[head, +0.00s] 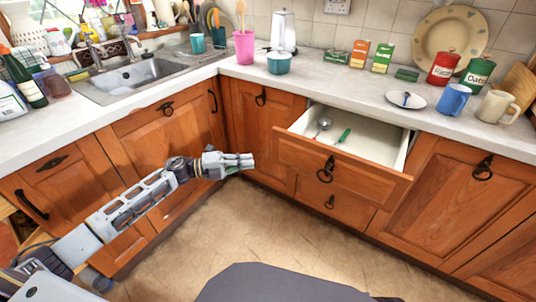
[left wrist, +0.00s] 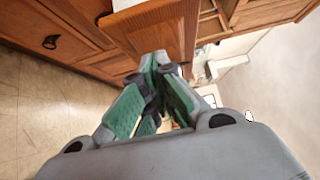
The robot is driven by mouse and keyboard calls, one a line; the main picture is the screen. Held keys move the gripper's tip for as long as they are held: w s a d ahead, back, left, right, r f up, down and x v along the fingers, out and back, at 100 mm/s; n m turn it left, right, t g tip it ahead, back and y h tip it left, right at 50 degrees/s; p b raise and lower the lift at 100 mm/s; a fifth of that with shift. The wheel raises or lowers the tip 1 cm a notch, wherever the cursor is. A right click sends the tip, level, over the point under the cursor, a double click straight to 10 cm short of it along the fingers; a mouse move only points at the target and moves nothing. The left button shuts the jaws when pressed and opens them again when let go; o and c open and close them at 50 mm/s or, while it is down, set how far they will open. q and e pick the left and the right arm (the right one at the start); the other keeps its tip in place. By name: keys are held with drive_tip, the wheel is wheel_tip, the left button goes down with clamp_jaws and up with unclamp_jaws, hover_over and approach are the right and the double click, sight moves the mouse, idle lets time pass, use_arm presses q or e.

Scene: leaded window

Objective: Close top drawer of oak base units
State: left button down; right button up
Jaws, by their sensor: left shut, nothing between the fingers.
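The oak base units (head: 255,125) run along two walls under a pale worktop. Their top drawer (head: 350,170) is pulled out, with a spoon (head: 322,125) and a green-handled utensil (head: 343,136) inside. A dark ring handle (head: 326,170) hangs on its front. My left gripper (head: 250,161) is shut and empty, to the left of the drawer front and apart from it in the head view. In the left wrist view my left gripper's fingers (left wrist: 155,62) are together, with a wooden drawer front (left wrist: 155,30) just beyond them. My right gripper is not in view.
The worktop holds a pink cup (head: 243,47), a teal pot (head: 279,63), a small plate (head: 406,100), a blue mug (head: 453,99) and red and green canisters. A closed lower drawer (head: 335,203) sits below. The tiled floor (head: 240,225) in front is clear.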

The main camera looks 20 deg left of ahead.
sight(283, 151)
use_arm(q)
drive_tip(key=w+d+b, duration=0.1)
drive_tip(key=w+d, duration=0.5)
drive_tip(key=shift+w+b, duration=0.1)
drive_tip(key=shift+b, duration=0.2)
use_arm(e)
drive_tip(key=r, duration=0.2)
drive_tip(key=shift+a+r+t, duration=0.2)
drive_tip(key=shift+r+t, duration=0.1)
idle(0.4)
